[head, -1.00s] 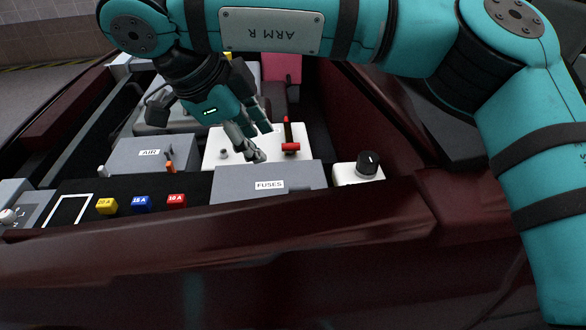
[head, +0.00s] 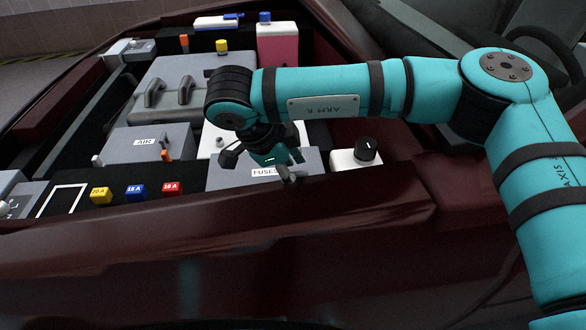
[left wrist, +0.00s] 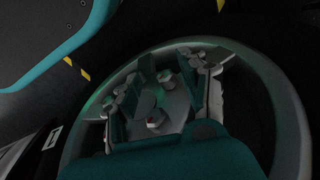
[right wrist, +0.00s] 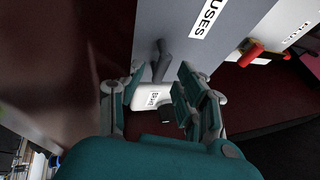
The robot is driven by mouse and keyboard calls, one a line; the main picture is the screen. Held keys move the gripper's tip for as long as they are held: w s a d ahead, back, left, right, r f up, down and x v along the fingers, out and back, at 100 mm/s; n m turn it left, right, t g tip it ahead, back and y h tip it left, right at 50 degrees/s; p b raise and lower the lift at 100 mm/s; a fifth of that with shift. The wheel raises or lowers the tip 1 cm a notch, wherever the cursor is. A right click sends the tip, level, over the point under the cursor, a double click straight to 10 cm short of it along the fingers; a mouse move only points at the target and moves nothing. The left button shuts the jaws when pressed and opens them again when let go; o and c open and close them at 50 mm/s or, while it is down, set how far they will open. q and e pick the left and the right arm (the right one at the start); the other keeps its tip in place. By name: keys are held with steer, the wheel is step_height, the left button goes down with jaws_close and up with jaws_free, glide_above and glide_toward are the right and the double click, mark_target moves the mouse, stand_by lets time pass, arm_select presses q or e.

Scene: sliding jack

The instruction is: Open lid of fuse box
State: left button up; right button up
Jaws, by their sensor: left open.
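The fuse box is the grey box with the "FUSES" label (head: 228,178), at the middle of the head view; its lid is down. In the right wrist view its grey lid (right wrist: 180,20) lies just beyond the fingers, and a dark grey tab (right wrist: 163,58) juts from its edge. My right gripper (head: 288,170) is over the box's right part, hiding some of it. In the right wrist view the right gripper (right wrist: 148,85) is open and empty, its fingers either side of the tab's line. My left gripper (left wrist: 160,100) is open and empty, away from the box.
A white block with a black knob (head: 356,158) stands right of the fuse box. The grey "AIR" box (head: 125,148) and yellow, blue and red fuses (head: 136,193) are to its left. The dark red body edge (head: 220,220) runs along the front.

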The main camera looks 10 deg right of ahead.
steer(key=shift+d+f, duration=0.1)
steer(key=shift+f, duration=0.15)
steer(key=shift+w, duration=0.1)
jaws_close()
